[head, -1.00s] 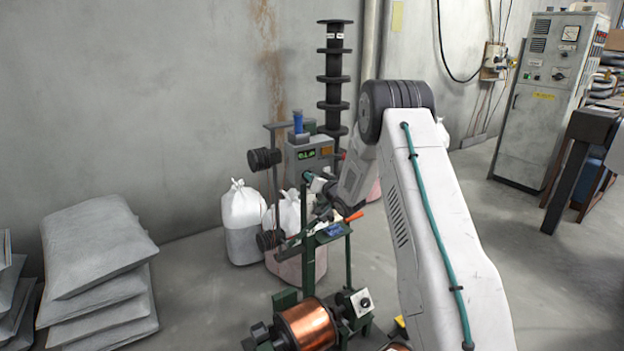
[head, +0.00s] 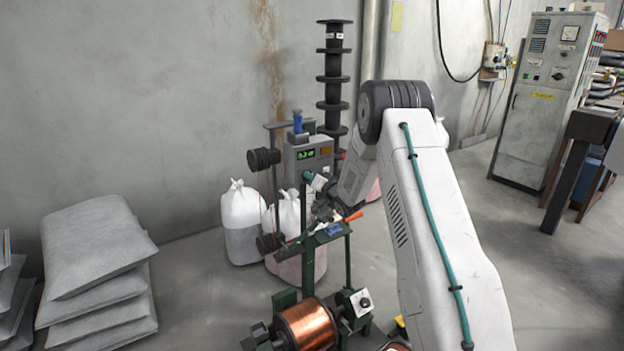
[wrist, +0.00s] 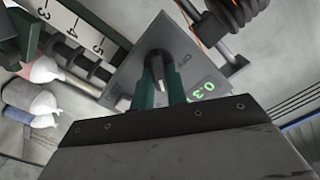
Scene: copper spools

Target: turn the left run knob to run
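The knob (wrist: 157,66) stands out from a grey plate (wrist: 187,50) in the middle of the wrist view. Small lettering on the plate is too blurred to read surely. My gripper (wrist: 159,86) has its two teal fingers apart, one to each side of the knob's line, with a narrow gap between them. I cannot tell whether they touch the knob. In the head view, my gripper (head: 324,207) is small and partly hidden at the green stand, just below a small pale plate (head: 318,182). A second pale plate with a dark knob (head: 364,303) sits lower, beside the copper spool.
The copper spool (head: 307,324) lies at the stand's foot. A grey box with a green display (head: 309,154) and a black spool stack (head: 334,80) stand behind. White sacks (head: 241,215) are left of the stand.

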